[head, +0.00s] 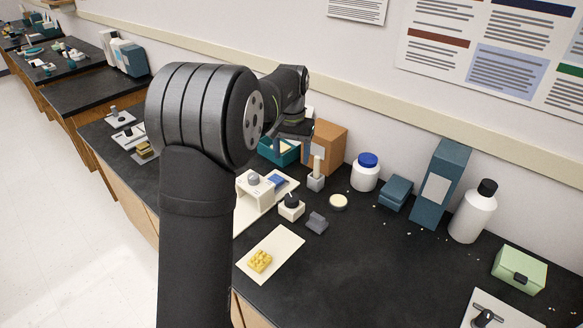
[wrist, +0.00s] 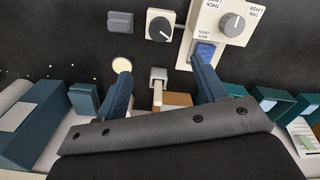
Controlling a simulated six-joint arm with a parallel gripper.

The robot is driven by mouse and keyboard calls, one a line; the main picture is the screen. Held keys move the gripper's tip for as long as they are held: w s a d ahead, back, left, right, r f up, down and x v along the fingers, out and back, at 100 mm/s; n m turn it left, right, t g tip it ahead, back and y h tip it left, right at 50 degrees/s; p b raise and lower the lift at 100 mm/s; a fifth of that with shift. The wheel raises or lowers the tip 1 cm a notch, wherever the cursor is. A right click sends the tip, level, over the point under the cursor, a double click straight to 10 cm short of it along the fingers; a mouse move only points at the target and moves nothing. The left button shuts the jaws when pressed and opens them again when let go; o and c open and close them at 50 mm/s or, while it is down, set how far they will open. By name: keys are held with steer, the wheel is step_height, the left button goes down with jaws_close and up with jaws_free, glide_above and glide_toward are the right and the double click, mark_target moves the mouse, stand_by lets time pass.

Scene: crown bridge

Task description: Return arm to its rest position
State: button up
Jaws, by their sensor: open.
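My gripper (wrist: 162,72) is open in the wrist view, with its two blue fingers spread apart and nothing between the tips. In the head view only part of my gripper (head: 294,130) shows behind my dark arm, above the back of the bench near the brown box. The black bench top (head: 365,265) lies below it. A white stand with a grey dial and blue button (wrist: 232,22) is at the upper right of the wrist view; it also shows in the head view (head: 243,187), partly hidden by my arm.
A small box with a black knob (head: 291,207), a grey block (head: 317,223) and a yellow block (head: 260,261) on a cream card are in front. A brown box (head: 327,146), white jar (head: 365,175), tall blue box (head: 440,190) and white bottle (head: 473,215) stand along the wall.

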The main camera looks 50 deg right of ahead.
mark_target(291, 197)
steer(key=shift+r, duration=0.65)
step_height(291, 197, down, 18)
steer(key=shift+r, duration=0.2)
steer(key=shift+r, duration=0.1)
stand_by(0.4)
